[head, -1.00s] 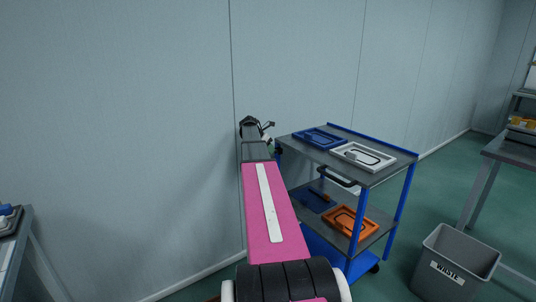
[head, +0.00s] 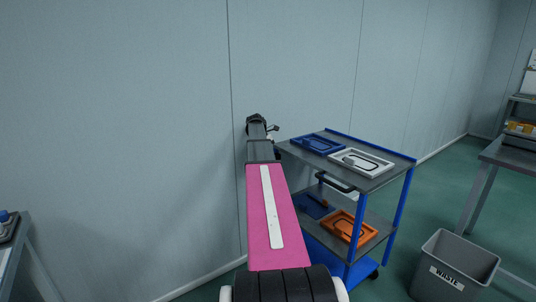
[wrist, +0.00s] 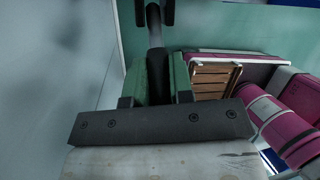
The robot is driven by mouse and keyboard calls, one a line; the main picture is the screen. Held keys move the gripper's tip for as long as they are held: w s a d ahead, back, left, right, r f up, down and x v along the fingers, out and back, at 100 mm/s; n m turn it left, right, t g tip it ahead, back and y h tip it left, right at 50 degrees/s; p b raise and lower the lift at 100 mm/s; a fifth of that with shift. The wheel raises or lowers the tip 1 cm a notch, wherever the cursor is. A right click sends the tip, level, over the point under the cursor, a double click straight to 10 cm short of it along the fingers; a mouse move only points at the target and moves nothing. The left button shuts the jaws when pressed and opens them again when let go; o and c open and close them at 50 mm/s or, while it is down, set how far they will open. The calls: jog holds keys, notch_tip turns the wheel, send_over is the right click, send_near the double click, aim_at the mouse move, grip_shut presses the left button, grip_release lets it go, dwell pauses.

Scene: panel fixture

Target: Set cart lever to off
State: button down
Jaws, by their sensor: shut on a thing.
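The cart (head: 385,178) stands right of my arm, with a blue frame and dark grey shelves. My gripper shows in the wrist view (wrist: 157,66), its two green fingers shut on a dark bar, which I take to be the cart lever (wrist: 154,28). The bar runs up out of the fingers to a darker, rounded part at the top edge. In the head view my arm reaches away to the cart's left end and hides most of the grip. The lever's setting and any off mark cannot be read.
A pale wall (head: 120,120) stands close on the left. The cart's top holds a blue tray (head: 318,144) and a white tray (head: 361,162); an orange tray (head: 350,229) is below. A grey waste bin (head: 455,262) stands right. A slatted wooden piece (wrist: 214,78) shows in the wrist view.

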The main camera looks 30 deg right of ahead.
jog(key=c, duration=1)
grip_release()
jog(key=v, duration=1)
jog(key=shift+r, duration=0.4)
jog(key=shift+w, duration=0.1)
jog(key=s+a+f+m+t+y, duration=0.1)
jog(key=s+a+f+m, duration=0.35)
jog(key=a+f, duration=0.45)
jog(key=s+a+f+m+y, duration=0.1)
jog(key=s+a+f+m, duration=0.35)
jog(key=a+f, duration=0.5)
jog(key=s+a+f+m+t+y, duration=0.1)
jog(key=s+a+f+m, duration=0.4)
jog(key=a, duration=0.7)
jog(key=s+a+f+m+y, duration=0.1)
jog(key=s+a+f+m, duration=0.6)
jog(key=s+a, duration=0.3)
jog(key=s+f, duration=0.1)
jog(key=s, duration=0.1)
jog(key=shift+s+a, duration=0.25)
jog(key=shift+a, duration=0.15)
